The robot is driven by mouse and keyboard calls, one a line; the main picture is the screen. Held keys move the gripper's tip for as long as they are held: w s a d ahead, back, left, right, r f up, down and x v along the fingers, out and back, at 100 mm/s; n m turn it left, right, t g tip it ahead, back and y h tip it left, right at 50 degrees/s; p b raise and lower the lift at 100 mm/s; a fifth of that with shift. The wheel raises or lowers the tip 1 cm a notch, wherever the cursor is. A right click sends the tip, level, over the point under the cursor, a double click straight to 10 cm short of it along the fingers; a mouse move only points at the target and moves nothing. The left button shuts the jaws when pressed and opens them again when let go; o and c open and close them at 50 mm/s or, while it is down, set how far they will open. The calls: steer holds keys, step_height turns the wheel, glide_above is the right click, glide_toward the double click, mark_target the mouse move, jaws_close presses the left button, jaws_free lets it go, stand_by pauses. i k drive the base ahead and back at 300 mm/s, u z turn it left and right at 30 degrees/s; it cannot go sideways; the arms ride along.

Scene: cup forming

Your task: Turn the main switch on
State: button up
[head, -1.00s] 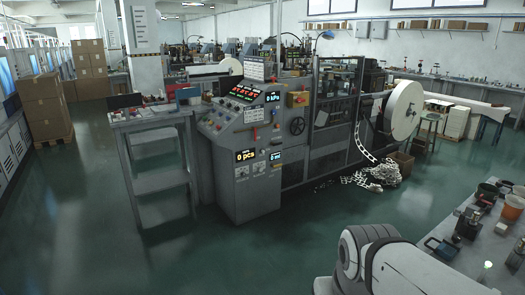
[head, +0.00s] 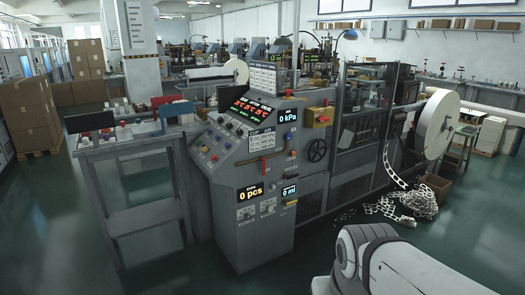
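The cup-forming machine (head: 246,220) stands in the middle of the head view, with a grey control cabinet at its front. A yellow box with a red part (head: 320,117) is on the machine's side, right of the kPa display (head: 288,115); it looks like the main switch, but its position is too small to read. The sloped panel (head: 225,140) carries several coloured buttons and a lit red and green display. The lower displays read 0 pcs (head: 250,193) and 0 ml. My gripper is out of view; only a pale link of my arm shows at the bottom right.
A grey side table (head: 145,222) with small items adjoins the cabinet's left. A large paper roll (head: 437,124) is at the machine's right, with scrap strip (head: 415,202) heaped on the floor below. Stacked cartons (head: 28,115) stand far left. The green floor in front is clear.

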mark_target(320, 119)
steer(key=i, duration=1.5)
steer(key=z, duration=1.5)
steer(key=i, duration=2.05)
steer(key=u, duration=0.8)
